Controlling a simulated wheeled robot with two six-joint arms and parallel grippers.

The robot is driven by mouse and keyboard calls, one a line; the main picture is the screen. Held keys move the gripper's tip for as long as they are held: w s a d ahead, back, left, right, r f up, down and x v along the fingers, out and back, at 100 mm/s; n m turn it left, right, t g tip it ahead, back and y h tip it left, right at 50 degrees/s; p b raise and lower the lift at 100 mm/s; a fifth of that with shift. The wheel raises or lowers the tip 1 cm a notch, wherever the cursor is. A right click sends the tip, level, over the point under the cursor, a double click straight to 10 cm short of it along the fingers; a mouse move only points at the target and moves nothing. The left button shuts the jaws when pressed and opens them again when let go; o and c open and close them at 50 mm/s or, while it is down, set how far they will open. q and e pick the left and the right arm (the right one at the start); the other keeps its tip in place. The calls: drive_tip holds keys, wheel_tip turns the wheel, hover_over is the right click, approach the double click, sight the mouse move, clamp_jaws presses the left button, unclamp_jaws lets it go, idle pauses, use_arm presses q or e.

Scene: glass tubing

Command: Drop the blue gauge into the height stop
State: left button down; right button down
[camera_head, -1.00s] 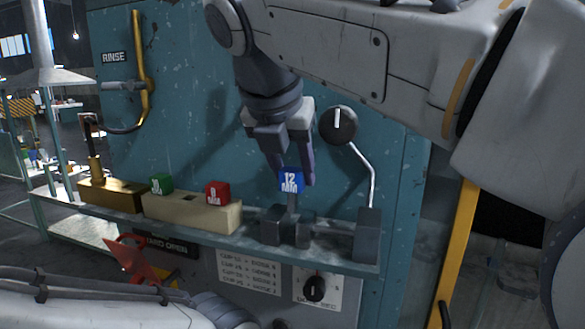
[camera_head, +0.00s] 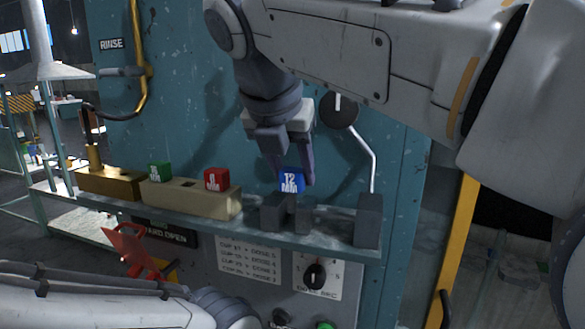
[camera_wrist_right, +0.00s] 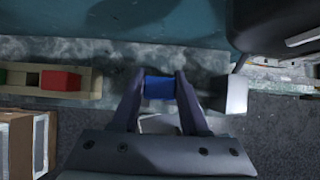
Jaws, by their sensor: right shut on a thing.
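The blue gauge (camera_head: 291,181) is a blue block marked 12 with a stem under it. My right gripper (camera_head: 292,174) is shut on it from above, and the wrist view shows the blue block (camera_wrist_right: 159,88) between the two fingers. The height stop (camera_head: 276,213) is a dark grey block with raised parts on the shelf. The gauge sits low, right over or in the height stop; its stem is hidden behind the front part, so I cannot tell how deep it is.
A cream rack (camera_head: 190,199) holds a green block (camera_head: 159,172) and a red block (camera_head: 216,179), with an empty slot between them. A brass block (camera_head: 108,182) stands farther left. A dark upright block (camera_head: 368,220) stands at the shelf's right end, near a bent metal rod (camera_head: 365,150).

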drive_tip(key=shift+f+b, duration=0.5)
drive_tip(key=shift+f, duration=0.3)
drive_tip(key=shift+c, duration=1.7)
unclamp_jaws()
drive_tip(key=shift+r, duration=0.1)
drive_tip(key=p+v, duration=0.1)
drive_tip(key=v, duration=0.9)
drive_tip(key=shift+s, duration=0.2)
drive_tip(key=shift+a+r, duration=0.1)
drive_tip(key=shift+r, duration=0.05)
